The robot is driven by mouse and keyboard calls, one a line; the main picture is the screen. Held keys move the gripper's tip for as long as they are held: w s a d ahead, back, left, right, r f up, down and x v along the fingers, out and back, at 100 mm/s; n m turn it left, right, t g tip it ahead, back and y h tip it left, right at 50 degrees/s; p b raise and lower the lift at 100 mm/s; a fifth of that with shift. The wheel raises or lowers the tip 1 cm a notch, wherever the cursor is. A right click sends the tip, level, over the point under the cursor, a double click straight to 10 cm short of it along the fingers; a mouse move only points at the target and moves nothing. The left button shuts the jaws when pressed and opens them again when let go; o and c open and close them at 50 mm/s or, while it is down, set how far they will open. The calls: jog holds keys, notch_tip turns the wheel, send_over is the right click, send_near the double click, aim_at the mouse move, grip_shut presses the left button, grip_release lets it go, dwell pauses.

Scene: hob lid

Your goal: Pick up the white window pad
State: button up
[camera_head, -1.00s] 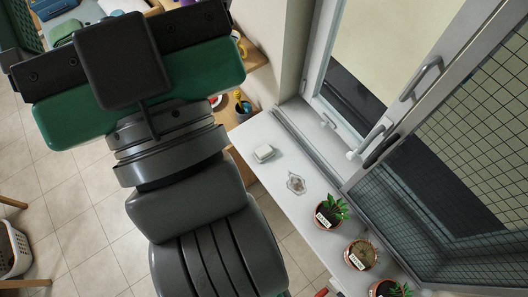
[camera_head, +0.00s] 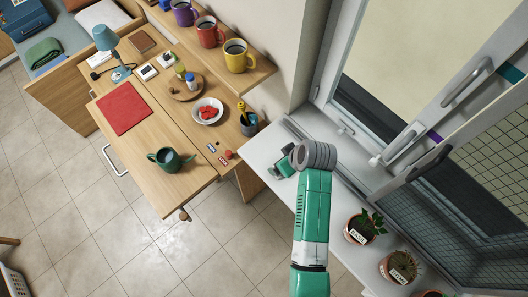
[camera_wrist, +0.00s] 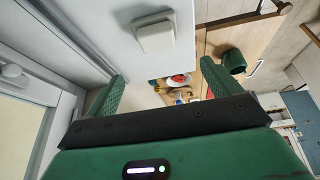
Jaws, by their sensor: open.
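The white window pad (camera_wrist: 156,34) is a small pale block with rounded corners. In the wrist view it lies on the white window sill (camera_wrist: 95,25), near the sill's edge. My gripper (camera_wrist: 162,70) is open there, its two green fingers spread with nothing between them. The pad shows beyond the fingertips, towards the top of the picture, apart from them. In the head view my gripper (camera_head: 282,164) is over the sill by the window, and I cannot make out the pad there; the gripper and wrist seem to cover it.
Potted plants (camera_head: 365,226) with labels stand along the sill at the lower right. The window frame (camera_head: 355,125) borders the sill.

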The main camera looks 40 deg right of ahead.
jog(key=shift+g, duration=0.3)
jog(key=x, duration=0.3)
jog(key=s+x, duration=0.1)
jog(key=x, duration=0.5)
jog(key=shift+s+f, duration=0.3)
jog(key=c, duration=1.1)
